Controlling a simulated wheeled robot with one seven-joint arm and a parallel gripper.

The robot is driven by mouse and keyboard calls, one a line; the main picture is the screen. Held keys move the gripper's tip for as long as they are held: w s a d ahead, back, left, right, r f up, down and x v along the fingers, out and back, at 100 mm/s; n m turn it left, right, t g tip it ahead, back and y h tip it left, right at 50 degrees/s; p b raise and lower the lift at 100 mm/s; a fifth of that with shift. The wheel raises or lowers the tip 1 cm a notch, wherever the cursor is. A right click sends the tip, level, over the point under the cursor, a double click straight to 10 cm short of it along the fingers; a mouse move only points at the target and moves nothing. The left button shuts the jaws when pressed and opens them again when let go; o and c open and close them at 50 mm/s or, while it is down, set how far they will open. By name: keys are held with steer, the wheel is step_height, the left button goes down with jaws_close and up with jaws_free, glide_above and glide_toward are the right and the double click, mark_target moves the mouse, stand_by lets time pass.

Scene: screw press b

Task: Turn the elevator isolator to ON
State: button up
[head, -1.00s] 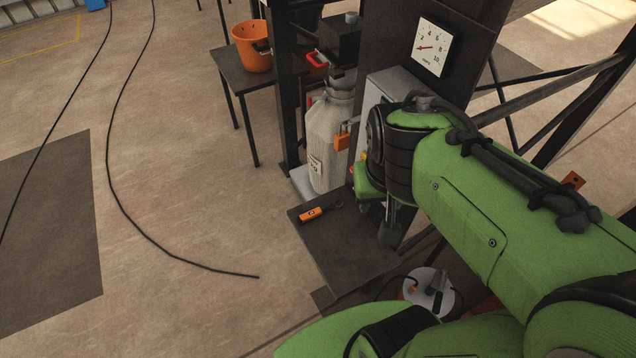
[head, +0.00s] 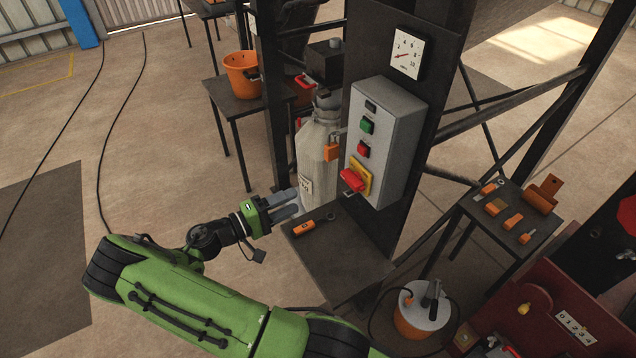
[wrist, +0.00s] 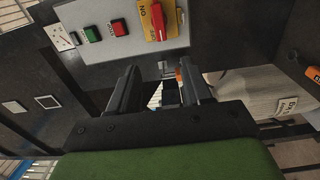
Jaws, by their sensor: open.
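The elevator isolator is a red rotary handle (head: 352,180) on a yellow plate at the lower front of a grey control box (head: 398,130). In the wrist view the red handle (wrist: 157,20) is at the top, right of centre, with "ON" lettering beside it on the yellow plate. The handle's exact setting is hard to tell. My gripper (head: 287,204) is open and empty, left of the isolator and apart from it. In the wrist view its two dark fingers (wrist: 160,85) are spread below the box, with nothing between them touching.
Green (head: 367,126) and red (head: 363,149) buttons sit above the isolator. An orange padlock (head: 331,150) hangs at the box's left side, near a pale sack (head: 313,150). An orange tool (head: 304,228) lies on the dark plate (head: 345,265) below. A dial gauge (head: 408,53) is above.

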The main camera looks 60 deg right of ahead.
mark_target(344, 178)
steer(key=p+x, duration=0.1)
steer(key=x, duration=1.4)
steer(key=shift+s+d, duration=0.15)
steer(key=shift+d, duration=0.05)
steer(key=shift+c, duration=0.3)
jaws_close()
